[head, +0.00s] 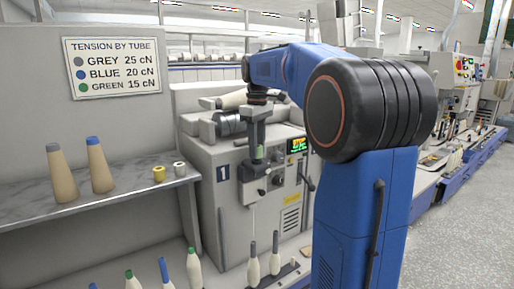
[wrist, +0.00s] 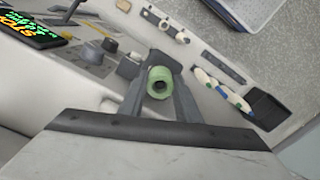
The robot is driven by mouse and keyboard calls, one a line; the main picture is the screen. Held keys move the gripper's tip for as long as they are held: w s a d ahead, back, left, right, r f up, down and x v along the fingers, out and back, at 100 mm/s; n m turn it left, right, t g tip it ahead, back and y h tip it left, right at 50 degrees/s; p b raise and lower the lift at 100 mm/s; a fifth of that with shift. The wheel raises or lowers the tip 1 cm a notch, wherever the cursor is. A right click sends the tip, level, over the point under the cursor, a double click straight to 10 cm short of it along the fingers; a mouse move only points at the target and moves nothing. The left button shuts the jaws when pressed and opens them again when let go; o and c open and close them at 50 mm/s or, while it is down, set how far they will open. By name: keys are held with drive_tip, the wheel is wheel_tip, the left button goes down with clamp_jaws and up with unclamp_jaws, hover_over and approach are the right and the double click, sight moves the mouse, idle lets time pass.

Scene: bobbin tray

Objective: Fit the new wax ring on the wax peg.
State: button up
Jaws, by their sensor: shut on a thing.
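My gripper (head: 257,152) points down in front of machine 1. It is shut on a pale green ring (wrist: 160,82), which I take to be the new wax ring. In the wrist view the ring sits between both fingers, its dark centre hole facing the camera. The ring also shows as a small green patch in the head view (head: 259,152). Dark grey fittings (head: 262,183) of the machine lie just below and beside the gripper. I cannot tell for sure which part is the wax peg, nor whether the ring touches anything.
A grey shelf (head: 95,196) at left holds two cones, a yellow ring (head: 158,174) and a white ring (head: 180,169). The machine's display (head: 297,145) is right of the gripper. Several bobbins stand below, beside a dark tray (wrist: 267,108). A tension sign (head: 115,68) hangs on the wall.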

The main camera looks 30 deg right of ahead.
drive_tip(key=shift+f, duration=0.55)
idle(0.4)
drive_tip(key=o, duration=0.7)
drive_tip(key=shift+o, duration=0.2)
wheel_tip(320, 180, up, 11)
idle(0.9)
idle(0.5)
